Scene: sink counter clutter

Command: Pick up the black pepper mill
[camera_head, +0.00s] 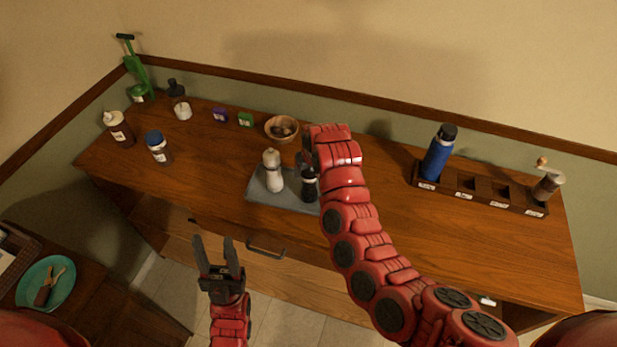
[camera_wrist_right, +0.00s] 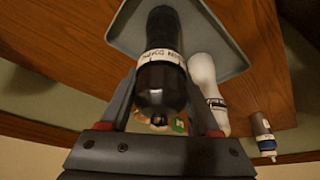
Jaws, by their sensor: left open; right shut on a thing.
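The black pepper mill (camera_head: 309,186) stands on the grey tray (camera_head: 261,197) at the middle of the counter. In the right wrist view the black mill (camera_wrist_right: 162,88), with a white label band, sits between the fingers of my right gripper (camera_wrist_right: 162,112). That gripper is shut on it; in the head view my right arm hides most of the gripper. A white mill (camera_head: 273,172) stands beside it on the tray, and it also shows in the right wrist view (camera_wrist_right: 203,84). My left gripper (camera_head: 217,255) is open and empty, in front of the counter.
A wooden bowl (camera_head: 282,128) is behind the tray. Several bottles and jars, such as a blue-capped jar (camera_head: 159,149), stand at the left. A dark rack (camera_head: 479,190) with a blue bottle (camera_head: 438,155) and a grinder (camera_head: 547,186) stands right. Counter between tray and rack is clear.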

